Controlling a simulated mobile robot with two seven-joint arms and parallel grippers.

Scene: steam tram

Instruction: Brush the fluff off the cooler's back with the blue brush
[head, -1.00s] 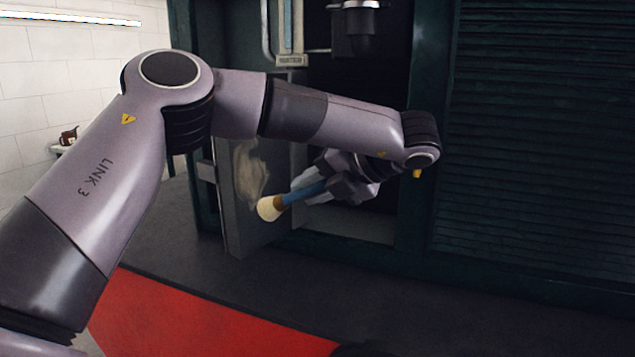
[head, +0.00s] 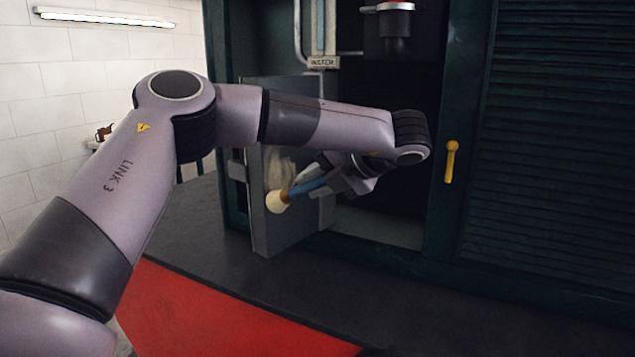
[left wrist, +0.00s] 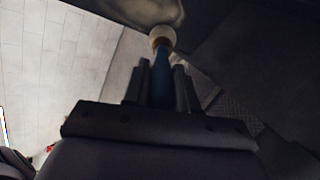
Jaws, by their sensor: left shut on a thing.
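My left gripper (head: 335,183) is shut on the blue brush (head: 308,188), and the left wrist view shows the brush handle (left wrist: 161,80) between its fingers. The brush's pale bristles (head: 276,202) point left, in front of the lower part of a grey upright panel (head: 272,232), which appears to be the cooler's back. A pale fluff patch (head: 281,162) shows on the panel above the bristles. In the left wrist view the bristles (left wrist: 162,36) overlap the lower edge of the pale patch (left wrist: 150,10); I cannot tell whether they touch it. My right gripper is out of view.
A dark green cabinet frame (head: 452,222) surrounds the opening, with a yellow handle (head: 451,161) on it. A glass tube with a label plate (head: 322,62) and a dark pipe fitting (head: 396,25) hang above. A red floor covering (head: 205,312) lies below.

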